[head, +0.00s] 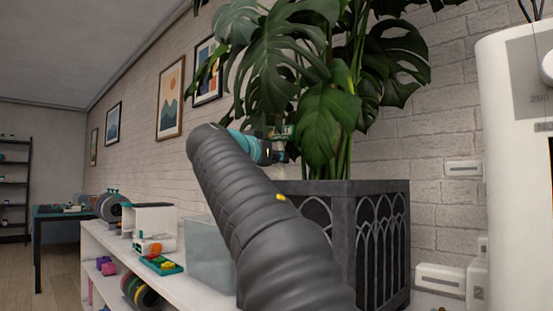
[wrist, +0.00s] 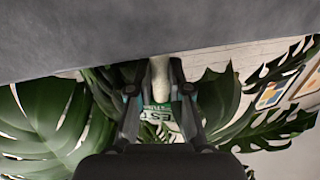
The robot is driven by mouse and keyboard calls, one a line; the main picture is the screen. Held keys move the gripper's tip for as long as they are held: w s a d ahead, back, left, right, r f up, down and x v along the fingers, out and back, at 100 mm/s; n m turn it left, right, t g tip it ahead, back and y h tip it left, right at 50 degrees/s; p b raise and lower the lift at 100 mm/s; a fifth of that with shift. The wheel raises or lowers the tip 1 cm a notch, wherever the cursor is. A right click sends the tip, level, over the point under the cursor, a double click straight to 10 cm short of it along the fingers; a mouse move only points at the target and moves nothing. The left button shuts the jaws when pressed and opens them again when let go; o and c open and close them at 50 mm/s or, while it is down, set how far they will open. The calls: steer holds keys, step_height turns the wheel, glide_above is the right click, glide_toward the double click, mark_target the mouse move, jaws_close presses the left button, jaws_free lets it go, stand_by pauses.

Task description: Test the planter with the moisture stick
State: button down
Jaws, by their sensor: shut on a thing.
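The planter (head: 382,240) is a dark grey box with pale arch patterns, standing on the white shelf top with a large leafy plant (head: 330,85) in it. In the head view my gripper (head: 279,146) is by the stems, above the planter's rim level. In the wrist view my gripper (wrist: 159,88) is shut on the moisture stick (wrist: 160,78), which has a pale body and a green lettered label. A grey surface, apparently the planter (wrist: 120,35), fills the top of the wrist view. The stick's tip is hidden.
Leaves (wrist: 50,125) surround my gripper. A translucent box (head: 207,252), a green tray (head: 162,264) and several spools stand on the white shelf (head: 105,240) at left. A tall white machine (head: 512,170) stands close at right.

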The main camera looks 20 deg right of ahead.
mark_target(278, 133)
steer(key=shift+f+b, duration=1.5)
steer(key=shift+f, duration=0.05)
steer(key=c, duration=1)
jaws_free()
steer(key=shift+o, duration=0.2)
steer(key=o, duration=0.6)
steer(key=shift+c, duration=0.2)
steer(key=shift+r, duration=0.1)
steer(key=shift+r+p, duration=4)
steer(key=shift+r, duration=0.45)
